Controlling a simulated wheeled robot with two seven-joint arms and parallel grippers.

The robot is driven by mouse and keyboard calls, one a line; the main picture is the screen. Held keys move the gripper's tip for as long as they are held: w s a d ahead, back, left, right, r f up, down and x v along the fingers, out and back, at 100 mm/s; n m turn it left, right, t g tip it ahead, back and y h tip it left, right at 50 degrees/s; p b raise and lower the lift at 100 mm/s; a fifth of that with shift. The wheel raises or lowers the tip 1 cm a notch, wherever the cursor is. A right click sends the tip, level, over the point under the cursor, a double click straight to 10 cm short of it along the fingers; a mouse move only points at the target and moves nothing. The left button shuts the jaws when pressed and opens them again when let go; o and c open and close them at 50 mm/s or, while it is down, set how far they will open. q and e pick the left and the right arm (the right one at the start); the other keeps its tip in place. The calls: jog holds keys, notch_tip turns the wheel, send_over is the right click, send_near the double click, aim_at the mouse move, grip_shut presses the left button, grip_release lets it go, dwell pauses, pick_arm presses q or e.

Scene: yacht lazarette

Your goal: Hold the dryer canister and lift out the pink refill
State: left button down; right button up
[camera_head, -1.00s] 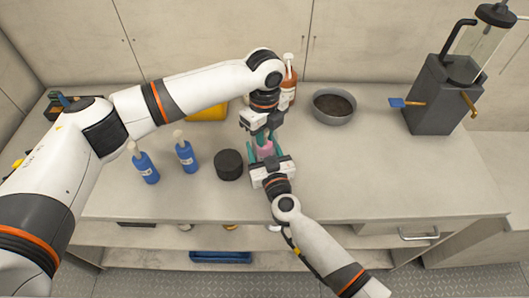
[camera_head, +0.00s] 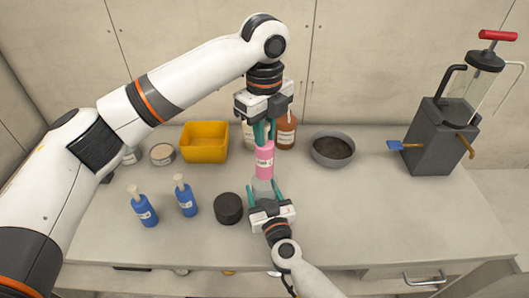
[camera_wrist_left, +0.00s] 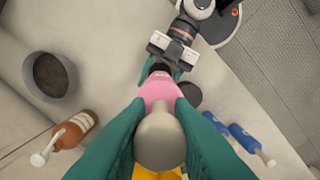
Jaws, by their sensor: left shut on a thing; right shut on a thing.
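The pink refill (camera_head: 265,162) is a labelled pink cylinder, upright above the canister. My left gripper (camera_head: 263,131) is shut on its top from above. In the left wrist view the pink refill (camera_wrist_left: 160,92) shows between the teal fingers, with a pale rounded top nearest the camera. The dryer canister (camera_head: 264,187) looks clear and stands on the counter, mostly hidden by my right gripper. My right gripper (camera_head: 266,196) is shut around it from the front. The refill's lower end is at about the canister's rim; I cannot tell whether it is fully clear.
A black round lid (camera_head: 228,208) lies left of the canister. Two blue pump bottles (camera_head: 187,196) stand further left. A yellow bin (camera_head: 204,142), a brown bottle (camera_head: 285,133) and a grey bowl (camera_head: 333,149) are behind. A dark grey machine (camera_head: 436,135) stands at right. The right counter is clear.

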pick_arm(q)
jog(key=shift+r, duration=1.45)
pick_arm(e)
jog(key=o, duration=1.2)
jog(key=shift+o, duration=0.2)
jog(key=shift+s, duration=0.1)
jog(key=v, duration=1.1)
jog(key=shift+s+d+f, duration=0.1)
jog(key=shift+s, duration=0.35)
